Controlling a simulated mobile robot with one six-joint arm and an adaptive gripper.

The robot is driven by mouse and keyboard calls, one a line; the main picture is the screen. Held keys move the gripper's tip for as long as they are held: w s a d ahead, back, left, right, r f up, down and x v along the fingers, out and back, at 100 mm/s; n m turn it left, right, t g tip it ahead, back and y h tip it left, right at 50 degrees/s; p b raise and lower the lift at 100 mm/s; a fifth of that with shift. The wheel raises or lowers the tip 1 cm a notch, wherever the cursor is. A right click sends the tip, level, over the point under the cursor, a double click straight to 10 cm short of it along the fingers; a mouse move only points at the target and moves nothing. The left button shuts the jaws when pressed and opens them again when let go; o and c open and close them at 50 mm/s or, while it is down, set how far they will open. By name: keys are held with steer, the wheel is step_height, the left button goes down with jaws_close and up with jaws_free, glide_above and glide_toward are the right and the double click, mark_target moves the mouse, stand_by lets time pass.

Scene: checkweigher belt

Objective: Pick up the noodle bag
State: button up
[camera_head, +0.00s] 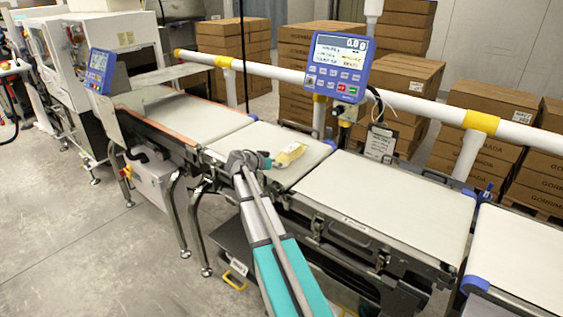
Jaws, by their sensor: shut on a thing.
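My arm comes up from the bottom of the picture. The fingertips are small and partly hidden at this distance. I cannot tell whether the bag rests on the belt or is slightly above it.
The pale belt (245,148) continues as further sections to left and right. A blue weigher display (338,67) stands behind the belt, near a white rail (420,103) with yellow bands. Cardboard boxes (405,85) are stacked beyond. A second display (101,65) stands at left.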

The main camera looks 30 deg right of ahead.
step_height(320, 180, up, 18)
steer(key=p, duration=1.7)
steer(key=shift+p, duration=0.3)
steer(key=shift+s+f, duration=0.1)
steer(key=shift+s, duration=0.1)
